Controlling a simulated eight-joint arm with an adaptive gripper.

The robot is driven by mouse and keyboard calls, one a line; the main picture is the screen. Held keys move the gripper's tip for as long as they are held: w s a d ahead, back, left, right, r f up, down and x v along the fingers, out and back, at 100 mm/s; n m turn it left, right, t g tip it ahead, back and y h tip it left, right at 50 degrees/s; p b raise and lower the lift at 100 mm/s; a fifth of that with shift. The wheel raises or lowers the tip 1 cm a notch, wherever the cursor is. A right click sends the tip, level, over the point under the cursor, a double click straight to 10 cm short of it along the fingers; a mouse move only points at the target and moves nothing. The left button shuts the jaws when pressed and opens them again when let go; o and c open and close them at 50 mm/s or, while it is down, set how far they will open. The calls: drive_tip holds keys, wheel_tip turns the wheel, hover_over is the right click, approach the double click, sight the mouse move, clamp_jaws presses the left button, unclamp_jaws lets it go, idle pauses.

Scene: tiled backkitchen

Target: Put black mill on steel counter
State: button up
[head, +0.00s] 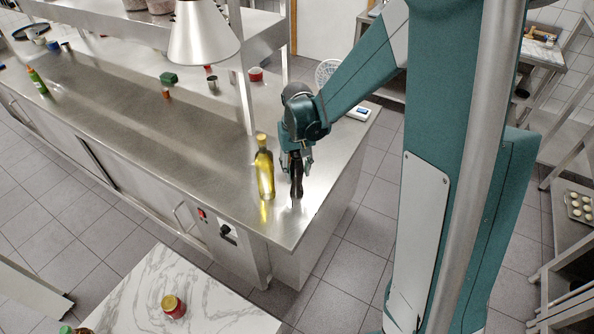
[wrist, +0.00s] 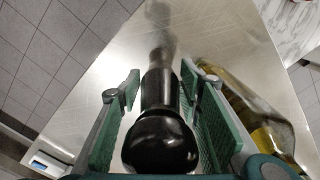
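The black mill (head: 297,184) stands upright on the steel counter (head: 190,150), near its front right corner. In the wrist view the mill (wrist: 162,100) shows from above, its round glossy knob nearest the camera and its base meeting its reflection on the counter. My gripper (head: 297,168) is above and around the mill, with one finger on each side. In the wrist view, a gap shows between the left green pad and the mill; the right pad is closer. The fingers look open, not pressed on the mill.
A yellow-green oil bottle (head: 265,172) stands close left of the mill, beside my right finger in the wrist view (wrist: 250,115). A shelf post and a lamp (head: 202,38) rise behind. A white scale (head: 359,113) lies at the right edge.

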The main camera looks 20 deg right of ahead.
drive_tip(key=shift+o, duration=0.2)
drive_tip(key=shift+r, duration=0.15)
drive_tip(key=shift+r, duration=6.05)
drive_tip(key=shift+s+r, duration=0.1)
drive_tip(key=shift+s+r, duration=0.35)
drive_tip(key=s+d+r+t, duration=0.1)
drive_tip(key=s+r+t, duration=0.2)
drive_tip(key=s, duration=0.9)
drive_tip(key=s+d+r+t, duration=0.1)
drive_tip(key=s+r+t, duration=0.3)
drive_tip(key=s, duration=0.7)
drive_tip(key=shift+s+d+r, duration=0.35)
drive_tip(key=shift+d+r, duration=0.05)
drive_tip(key=shift+r, duration=0.7)
